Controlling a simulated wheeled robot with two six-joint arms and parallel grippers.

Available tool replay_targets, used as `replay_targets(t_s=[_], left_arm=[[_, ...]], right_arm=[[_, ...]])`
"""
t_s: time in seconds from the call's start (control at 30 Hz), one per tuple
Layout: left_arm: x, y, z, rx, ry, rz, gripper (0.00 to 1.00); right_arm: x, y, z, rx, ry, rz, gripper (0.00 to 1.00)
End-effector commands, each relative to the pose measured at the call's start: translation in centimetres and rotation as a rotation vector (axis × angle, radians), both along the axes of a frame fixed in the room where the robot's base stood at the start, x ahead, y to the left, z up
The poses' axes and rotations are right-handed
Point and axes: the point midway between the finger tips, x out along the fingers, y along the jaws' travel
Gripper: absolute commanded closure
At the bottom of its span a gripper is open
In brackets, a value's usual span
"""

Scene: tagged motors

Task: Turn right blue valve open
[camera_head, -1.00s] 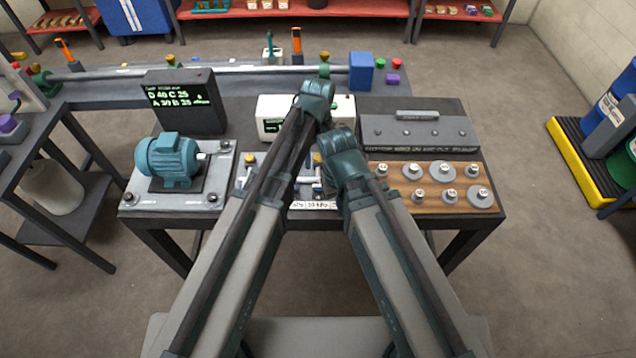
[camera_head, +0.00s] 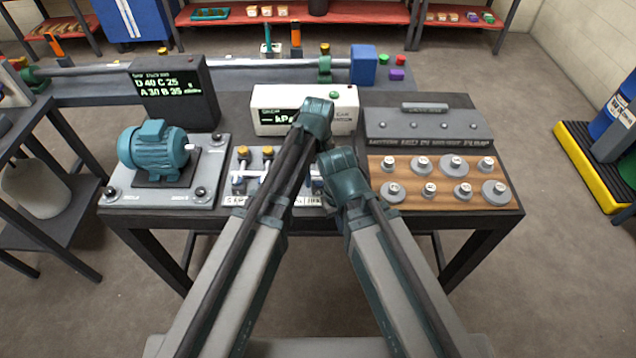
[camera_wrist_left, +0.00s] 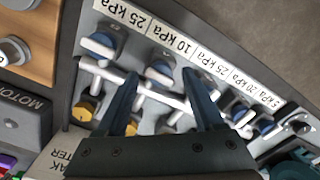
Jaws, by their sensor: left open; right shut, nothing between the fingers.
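A grey valve panel (camera_head: 240,186) with several yellow and blue knobs lies on the bench, partly hidden behind my arms in the head view. In the left wrist view several blue valves with white pipes run along a strip of kPa labels. The blue valve by the 10 kPa label (camera_wrist_left: 160,72) lies near the fingertips of my left gripper (camera_wrist_left: 163,76), which is open above the panel. Another blue valve (camera_wrist_left: 98,45), at the panel end nearest the wooden board, is left of the fingers. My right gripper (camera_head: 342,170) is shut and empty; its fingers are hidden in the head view.
A white meter box (camera_head: 280,122) stands behind the panel and a dark display (camera_head: 170,100) behind the teal motor (camera_head: 152,150) at left. A wooden board (camera_head: 425,175) with several weights lies at right, before a grey slab (camera_head: 425,125). The bench is crowded.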

Motion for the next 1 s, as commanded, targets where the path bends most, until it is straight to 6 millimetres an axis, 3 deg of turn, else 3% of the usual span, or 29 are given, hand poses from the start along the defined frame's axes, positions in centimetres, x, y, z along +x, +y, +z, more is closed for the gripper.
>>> replay_targets(t_s=[0.37, 0.73, 1.0], left_arm=[[0.00, 0.00, -0.56, 0.000, 0.000, 0.000, 0.33], [-0.01, 0.01, -0.57, 0.000, 0.000, 0.000, 0.99], [-0.01, 0.01, -0.57, 0.000, 0.000, -0.011, 1.00]], right_arm=[[0.00, 0.00, -0.56, 0.000, 0.000, 0.000, 1.00], [0.00, -0.01, -0.57, 0.000, 0.000, 0.000, 1.00], [-0.01, 0.00, -0.57, 0.000, 0.000, 0.000, 1.00]])
